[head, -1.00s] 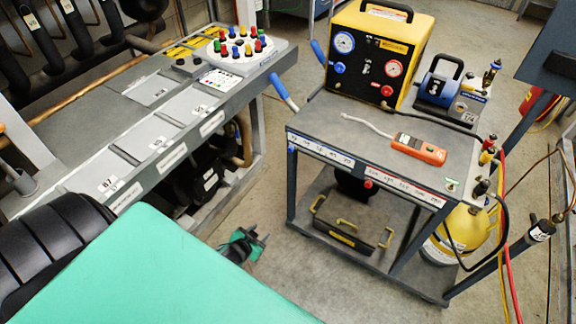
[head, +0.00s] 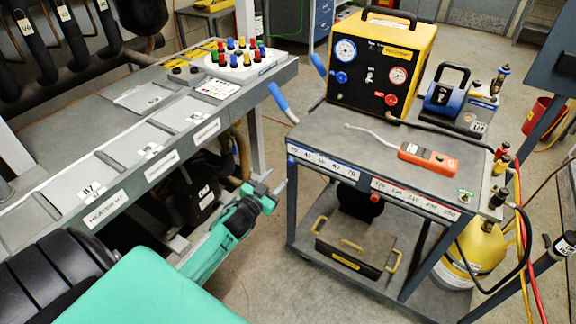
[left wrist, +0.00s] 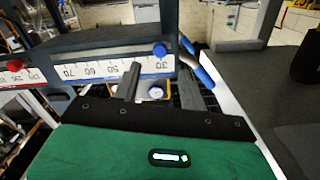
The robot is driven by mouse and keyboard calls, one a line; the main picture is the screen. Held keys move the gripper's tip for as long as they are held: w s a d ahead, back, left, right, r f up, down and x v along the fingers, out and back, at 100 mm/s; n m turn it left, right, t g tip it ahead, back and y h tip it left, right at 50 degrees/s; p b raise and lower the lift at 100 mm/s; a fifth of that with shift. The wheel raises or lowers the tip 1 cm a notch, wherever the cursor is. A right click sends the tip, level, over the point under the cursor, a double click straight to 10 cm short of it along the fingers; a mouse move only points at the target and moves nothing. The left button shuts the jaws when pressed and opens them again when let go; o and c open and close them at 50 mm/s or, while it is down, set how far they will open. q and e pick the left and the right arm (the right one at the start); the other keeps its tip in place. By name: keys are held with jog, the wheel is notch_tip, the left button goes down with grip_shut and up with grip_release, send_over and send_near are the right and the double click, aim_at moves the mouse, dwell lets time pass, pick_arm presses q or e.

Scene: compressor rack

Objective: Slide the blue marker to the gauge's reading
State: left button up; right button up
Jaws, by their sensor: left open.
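The blue marker (left wrist: 160,49) is a round knob on the numbered strip (left wrist: 110,68), near its 30 end in the left wrist view. In the head view the strip (head: 325,162) runs along the cart's front edge, with the marker (head: 291,160) small at its left end. The blue-rimmed gauge (head: 346,50) is on the yellow machine; its needle is too small to read. My left gripper (head: 271,189) is open and empty, left of the cart's front corner. In the left wrist view its fingers (left wrist: 160,70) point toward the strip, apart from the marker. My right gripper is out of view.
A red marker (head: 375,198) sits on a second strip to the right. A red-rimmed gauge (head: 398,75) is beside the blue one. An orange handheld meter (head: 428,158) lies on the cart top (head: 370,140). The grey bench (head: 120,140) stands at left; floor lies between.

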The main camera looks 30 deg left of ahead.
aim_at(290, 164)
pick_arm(q)
jog(key=w, duration=0.8)
grip_shut()
